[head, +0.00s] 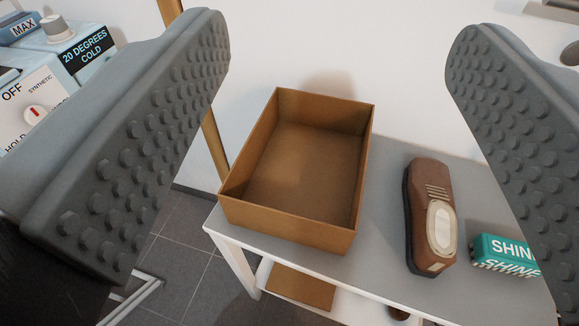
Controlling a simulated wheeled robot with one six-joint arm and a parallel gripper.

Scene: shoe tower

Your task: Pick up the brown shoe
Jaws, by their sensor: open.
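The brown shoe (420,205) lies on the grey tabletop, right of the middle of the view. It has a dark sole along its left side and a pale oval patch on top. My gripper (345,95) is open, with one grey studded finger at each side of the view. Nothing is between the fingers close up; the shoe is beyond them, apart from both and nearer the right finger in the picture.
An open, empty brown box (290,222) stands left of the shoe on the grey table (388,165). A teal SHINE box (497,254) sits right of the shoe, partly behind the right finger. A machine with dials (45,90) is at the left. A white wall stands behind.

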